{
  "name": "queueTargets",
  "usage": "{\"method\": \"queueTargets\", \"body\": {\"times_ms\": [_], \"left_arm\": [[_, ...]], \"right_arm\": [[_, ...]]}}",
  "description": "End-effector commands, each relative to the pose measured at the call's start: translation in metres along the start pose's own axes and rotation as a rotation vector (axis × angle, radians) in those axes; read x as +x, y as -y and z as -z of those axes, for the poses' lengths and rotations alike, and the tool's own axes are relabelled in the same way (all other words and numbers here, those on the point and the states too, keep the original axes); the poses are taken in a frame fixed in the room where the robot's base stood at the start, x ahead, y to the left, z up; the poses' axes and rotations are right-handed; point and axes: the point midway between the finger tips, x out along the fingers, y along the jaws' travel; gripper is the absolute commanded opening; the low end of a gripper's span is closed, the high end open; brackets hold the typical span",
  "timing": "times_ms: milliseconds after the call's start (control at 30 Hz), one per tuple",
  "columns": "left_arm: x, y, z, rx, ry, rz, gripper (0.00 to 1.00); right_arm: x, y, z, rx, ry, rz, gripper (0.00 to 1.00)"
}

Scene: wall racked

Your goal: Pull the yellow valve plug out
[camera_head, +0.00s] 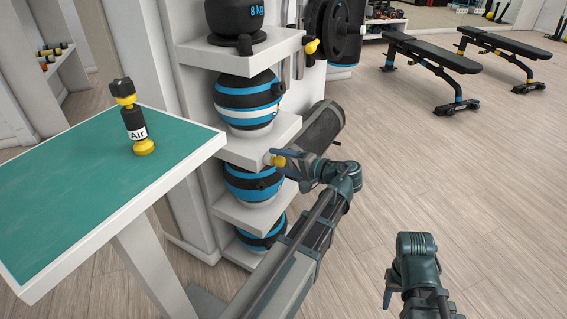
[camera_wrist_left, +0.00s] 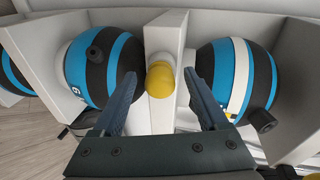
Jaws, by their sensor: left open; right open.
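The yellow valve plug (camera_head: 277,160) is a small round knob on the front edge of a white rack shelf. In the left wrist view the plug (camera_wrist_left: 160,78) shows between my two fingers, with gaps on both sides. My left gripper (camera_head: 285,159) is open at the plug, with no visible grip on it; depth is hard to judge. My right gripper (camera_head: 388,291) is open and low at the bottom right, away from the rack, with its fingers only partly visible.
Blue-and-black balls (camera_head: 248,100) fill the shelves beside the plug. A green-topped table (camera_head: 75,190) at left carries a black-and-yellow "Air" object (camera_head: 135,120). A dark roll (camera_head: 321,126) stands behind my left gripper. Benches (camera_head: 432,55) stand far back; the right floor is clear.

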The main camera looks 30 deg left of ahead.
Motion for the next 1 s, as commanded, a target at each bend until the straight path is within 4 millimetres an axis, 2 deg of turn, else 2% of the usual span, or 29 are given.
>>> {"method": "queueTargets", "body": {"times_ms": [67,100,500,567,600,800,1000], "left_arm": [[-0.0001,0.0000,0.0000,0.000,0.000,0.000,0.76],[-0.0001,0.0000,0.0000,0.000,0.000,0.000,0.73],[-0.0002,-0.0001,-0.0001,0.000,0.000,0.000,0.01],[-0.0003,-0.0001,-0.0001,0.000,0.000,0.000,0.00],[-0.0003,-0.0002,-0.0001,0.000,0.000,-0.001,0.37],[-0.0003,-0.0003,-0.0001,-0.001,0.001,-0.001,0.01],[-0.0003,-0.0005,-0.0002,-0.001,0.001,-0.002,0.00]], "right_arm": [[-0.0001,0.0000,0.0000,0.000,0.000,0.000,0.50],[-0.0001,0.0000,0.0000,0.000,0.000,0.000,0.50],[0.0000,0.0000,0.0000,0.000,0.000,0.000,0.50],[0.0000,0.0000,0.0000,0.000,0.000,0.000,0.50],[0.0000,0.0000,0.0000,0.000,0.000,0.000,0.50],[0.0000,0.0000,0.0000,0.000,0.000,0.000,0.50],[0.0001,0.0000,0.0000,0.000,0.000,0.000,0.50]]}}
